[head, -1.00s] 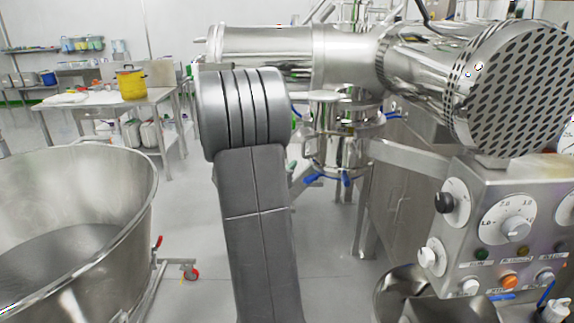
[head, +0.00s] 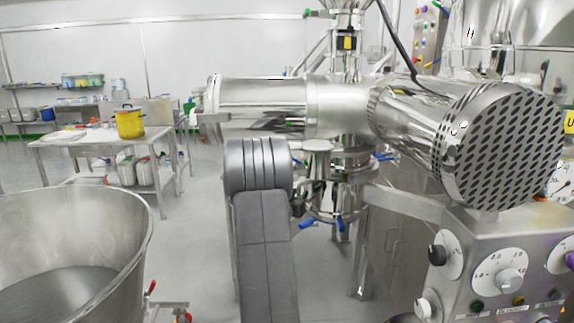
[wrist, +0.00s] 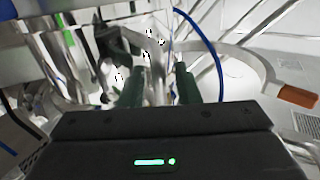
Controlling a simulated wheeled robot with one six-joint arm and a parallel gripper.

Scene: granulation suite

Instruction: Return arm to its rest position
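My arm shows in the head view as a grey link with a ribbed, rounded top, standing upright at the centre in front of the steel machine (head: 340,105). My gripper (wrist: 160,88) shows in the wrist view as two dark green fingers standing apart. I see nothing clearly held between them; shiny steel parts lie beyond. I cannot make out the gripper in the head view.
A large steel bowl (head: 130,235) stands at lower left. A control panel (head: 500,255) with dials is close on the right, below a perforated drum end (head: 505,145). A table (head: 95,140) with a yellow pot (head: 130,123) is farther left. Open floor lies between.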

